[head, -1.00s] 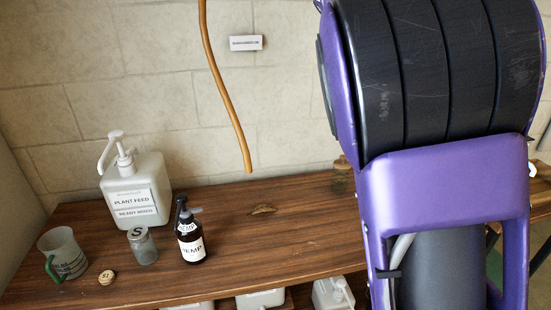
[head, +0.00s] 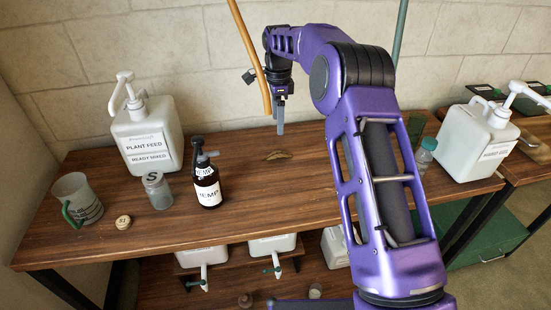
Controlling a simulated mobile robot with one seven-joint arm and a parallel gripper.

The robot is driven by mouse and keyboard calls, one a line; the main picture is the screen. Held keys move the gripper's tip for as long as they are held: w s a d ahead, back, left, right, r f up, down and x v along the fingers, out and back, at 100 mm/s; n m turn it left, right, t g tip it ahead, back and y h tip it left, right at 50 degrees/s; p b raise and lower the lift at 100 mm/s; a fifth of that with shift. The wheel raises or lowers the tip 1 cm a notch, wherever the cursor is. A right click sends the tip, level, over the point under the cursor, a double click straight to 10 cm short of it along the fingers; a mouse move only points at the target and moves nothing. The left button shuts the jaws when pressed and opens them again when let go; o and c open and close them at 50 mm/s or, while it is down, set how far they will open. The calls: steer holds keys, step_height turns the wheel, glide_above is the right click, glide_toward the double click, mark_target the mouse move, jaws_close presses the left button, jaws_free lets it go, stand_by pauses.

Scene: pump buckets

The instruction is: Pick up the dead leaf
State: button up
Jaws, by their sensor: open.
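The dead leaf (head: 277,155) is a small, curled brown piece lying on the wooden bench top, right of the brown HEMP pump bottle. My gripper (head: 281,115) points down above the bench, near the leaf in the picture and apart from it. Its jaws are open and look empty. Only a narrow side of the fingers shows, so the gap between them is hard to see. The depth between gripper and leaf is unclear.
The brown pump bottle (head: 207,186), a small jar (head: 158,191), a measuring cup (head: 78,200) and the plant feed container (head: 147,135) stand left. An orange hose (head: 250,55) hangs beside my gripper. Another white pump container (head: 473,145) stands right. Bench around the leaf is clear.

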glide_above(278, 153)
steer(key=f, duration=0.5)
steer(key=f+b, duration=0.1)
steer(key=f, duration=0.2)
steer(key=shift+s, duration=0.35)
steer(key=f, duration=0.5)
steer(key=shift+w+f, duration=0.15)
steer(key=shift+w, duration=0.25)
steer(key=c, duration=0.9)
